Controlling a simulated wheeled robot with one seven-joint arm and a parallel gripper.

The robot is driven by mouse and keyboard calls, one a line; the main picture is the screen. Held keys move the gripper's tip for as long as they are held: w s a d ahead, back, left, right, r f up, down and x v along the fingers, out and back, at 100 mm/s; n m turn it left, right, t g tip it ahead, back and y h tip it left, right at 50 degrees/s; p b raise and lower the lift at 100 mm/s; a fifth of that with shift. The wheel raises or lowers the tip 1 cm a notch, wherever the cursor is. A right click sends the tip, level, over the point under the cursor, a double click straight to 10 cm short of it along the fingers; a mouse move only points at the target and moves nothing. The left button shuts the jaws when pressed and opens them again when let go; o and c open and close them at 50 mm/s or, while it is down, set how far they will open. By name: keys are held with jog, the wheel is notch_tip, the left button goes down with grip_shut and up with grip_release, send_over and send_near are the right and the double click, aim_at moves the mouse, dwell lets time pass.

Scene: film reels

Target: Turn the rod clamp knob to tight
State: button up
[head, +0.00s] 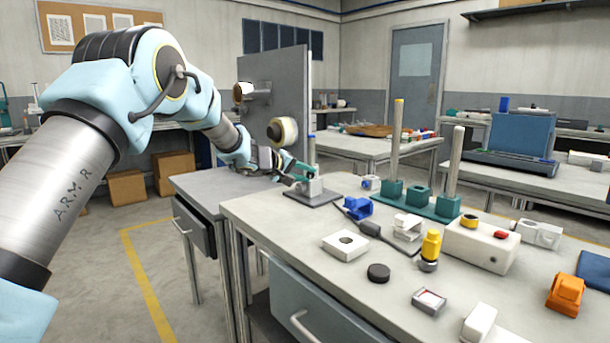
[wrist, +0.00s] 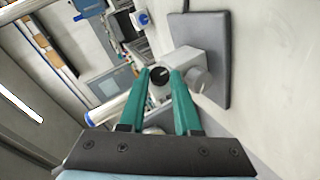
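The rod clamp is a light grey block (wrist: 197,62) on a dark grey base plate (wrist: 217,30) in the wrist view. A pale rod (wrist: 112,104) with a blue end runs left from it, partly behind my left finger. A small black round part, apparently the knob (wrist: 160,76), shows between my teal fingertips; its setting cannot be read. My gripper (wrist: 161,73) is open, with a finger on each side of it and visible gaps; depth is unclear. In the head view, my gripper (head: 301,173) is beside the clamp (head: 313,187), partly hiding it, and the rod (head: 311,152) stands upright.
A teal stand (head: 420,201) with two upright posts is right of the clamp. A dark cable piece (head: 370,228) and blue part (head: 357,207) lie close by. A grey panel with reels (head: 283,130) stands behind my wrist. More small parts crowd the table at right.

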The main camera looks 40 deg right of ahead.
grip_shut()
jog(key=shift+r+p, duration=0.2)
jog(key=shift+p, duration=0.5)
